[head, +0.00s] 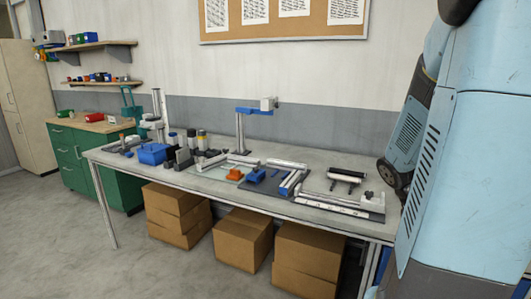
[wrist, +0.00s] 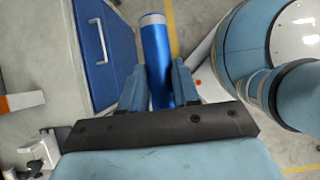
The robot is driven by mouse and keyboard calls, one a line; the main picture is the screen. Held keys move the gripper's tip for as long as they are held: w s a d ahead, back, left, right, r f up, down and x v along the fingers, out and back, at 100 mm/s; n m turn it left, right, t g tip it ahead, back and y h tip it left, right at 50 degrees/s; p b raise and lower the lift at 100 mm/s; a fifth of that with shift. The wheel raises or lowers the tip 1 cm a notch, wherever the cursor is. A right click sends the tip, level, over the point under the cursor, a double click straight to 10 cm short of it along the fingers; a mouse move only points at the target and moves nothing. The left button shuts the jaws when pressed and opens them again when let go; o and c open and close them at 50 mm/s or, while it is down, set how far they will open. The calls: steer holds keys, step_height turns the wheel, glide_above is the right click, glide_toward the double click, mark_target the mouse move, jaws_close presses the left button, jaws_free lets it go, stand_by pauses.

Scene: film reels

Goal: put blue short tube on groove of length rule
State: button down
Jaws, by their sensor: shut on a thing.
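My gripper (wrist: 158,80) is shut on the blue short tube (wrist: 155,50). The tube is a shiny blue cylinder with a pale silver far end, and it points away from the wrist between the two fingers. Its near end is hidden by the gripper. In the head view the gripper and tube cannot be made out; my arm fills the right side. A long pale rule with markings (head: 328,208), which looks like the length rule, lies along the table's front right edge with a whitish block at its right end. Its groove is too small to tell.
The long grey table (head: 160,175) carries a small rack with dark rollers (head: 346,177), a blue box (head: 153,154) and a blue-armed stand (head: 240,130). Cardboard boxes (head: 243,238) sit below. The wrist view shows a blue panel with a silver handle (wrist: 102,40) left of the tube.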

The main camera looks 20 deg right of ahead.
steer(key=w+a+f+m+g+y, duration=0.1)
steer(key=w+a+m, duration=0.1)
steer(key=w, duration=0.7)
steer(key=w+a+f+m+y, duration=0.1)
steer(key=w+a+f+m, duration=0.1)
steer(key=w, duration=0.8)
steer(key=w+a+f+m+g+y, duration=0.1)
steer(key=w+a+f, duration=0.25)
steer(key=w, duration=0.35)
steer(key=w+a+f+m, duration=0.1)
steer(key=w+a+f, duration=0.2)
steer(key=w+a, duration=0.3)
steer(key=w+a+f+m+y, duration=0.1)
steer(key=w+a+f+m, duration=0.1)
steer(key=w+a+f, duration=0.5)
steer(key=w+a+f+m+y, duration=0.15)
steer(key=w+a+f, duration=0.25)
steer(key=a, duration=0.4)
steer(key=x, duration=0.9)
steer(key=shift+s+r, duration=0.2)
steer(key=shift+s, duration=0.1)
